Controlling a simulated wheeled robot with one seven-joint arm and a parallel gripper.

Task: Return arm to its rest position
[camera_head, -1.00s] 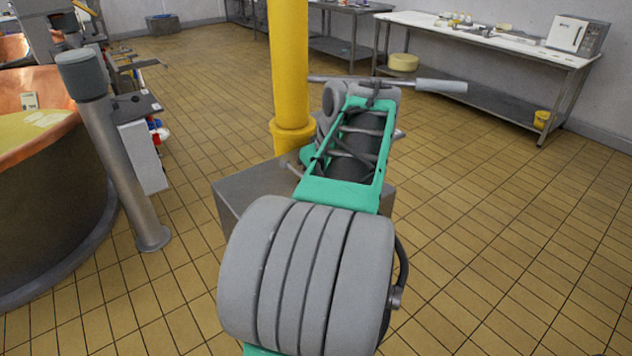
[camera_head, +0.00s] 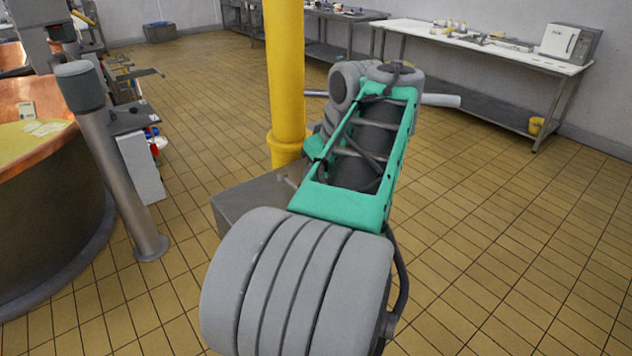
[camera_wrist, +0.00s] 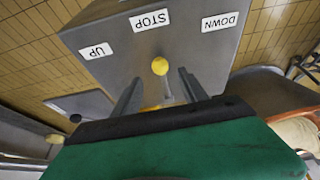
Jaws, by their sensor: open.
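My grey and green arm reaches forward in the head view, and its far end hides my gripper there. In the wrist view my gripper (camera_wrist: 158,76) is open, with its two dark fingers apart and nothing held between them. A grey control box (camera_wrist: 205,52) fills the top of that view, with labels UP, STOP and DOWN. A lever with a yellow knob (camera_wrist: 160,66) sticks out from it. The knob appears between the fingertips in the picture; I cannot tell how far off it is.
A yellow post (camera_head: 285,80) stands just beyond my arm, with a grey metal box (camera_head: 240,200) before it. A copper vat (camera_head: 50,225) and a slanted grey column (camera_head: 120,190) are at the left. A worktable (camera_head: 480,45) stands at the back right. The tiled floor at right is clear.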

